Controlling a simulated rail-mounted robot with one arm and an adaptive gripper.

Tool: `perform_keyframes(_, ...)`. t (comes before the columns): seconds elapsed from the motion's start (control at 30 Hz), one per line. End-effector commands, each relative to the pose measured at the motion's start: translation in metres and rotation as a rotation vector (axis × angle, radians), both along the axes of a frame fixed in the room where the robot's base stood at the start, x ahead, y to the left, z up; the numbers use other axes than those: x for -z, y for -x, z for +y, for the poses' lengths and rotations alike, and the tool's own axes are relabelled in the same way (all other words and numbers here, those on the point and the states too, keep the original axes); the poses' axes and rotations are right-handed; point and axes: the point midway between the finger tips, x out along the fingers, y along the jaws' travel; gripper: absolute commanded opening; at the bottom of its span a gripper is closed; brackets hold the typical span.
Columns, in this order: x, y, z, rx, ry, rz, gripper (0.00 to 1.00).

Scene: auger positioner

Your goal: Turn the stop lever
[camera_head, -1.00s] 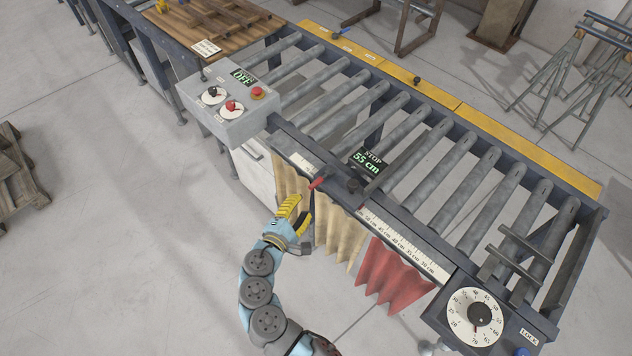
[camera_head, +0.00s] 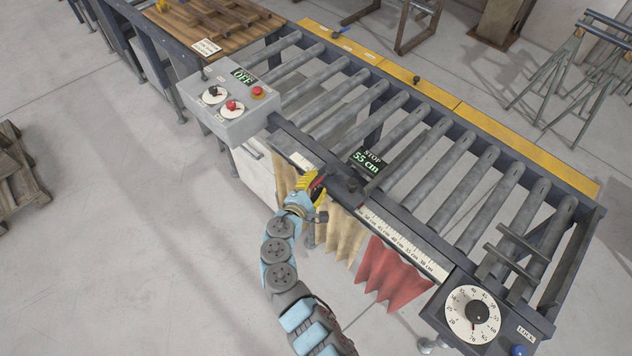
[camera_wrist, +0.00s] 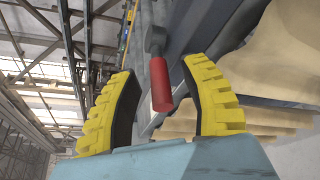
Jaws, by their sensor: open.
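The stop lever has a red handle (camera_wrist: 160,85) on a grey metal arm (camera_wrist: 156,40), seen in the wrist view. In that view the red handle lies between the two yellow fingers of my gripper (camera_wrist: 163,100), nearer the right finger, with a gap on each side. In the head view my gripper (camera_head: 312,187) is at the front rail by the stop, and its fingers hide most of the red handle. The stop carriage (camera_head: 346,184) is dark. Beside it a display (camera_head: 366,160) reads "STOP 55 cm".
A control box (camera_head: 228,110) with knobs, a red button and an "OFF" display stands left of the stop. A ruler (camera_head: 405,243) runs along the front rail to a round dial (camera_head: 473,315). Beige (camera_head: 340,238) and red (camera_head: 388,272) curtains hang below. Floor in front is clear.

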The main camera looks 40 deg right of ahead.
Motion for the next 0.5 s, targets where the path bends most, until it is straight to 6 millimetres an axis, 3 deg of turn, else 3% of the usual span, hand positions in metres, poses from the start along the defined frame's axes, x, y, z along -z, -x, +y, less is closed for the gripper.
perform_keyframes(0.33, 0.0003, -0.0006, -0.001, -0.001, 0.0, 0.0, 0.43)
perform_keyframes(0.47, 0.0002, -0.0007, -0.0009, -0.001, 0.0, 0.0, 0.06)
perform_keyframes(0.5, 0.0003, -0.0007, -0.0009, -0.001, 0.0, 0.0, 0.0)
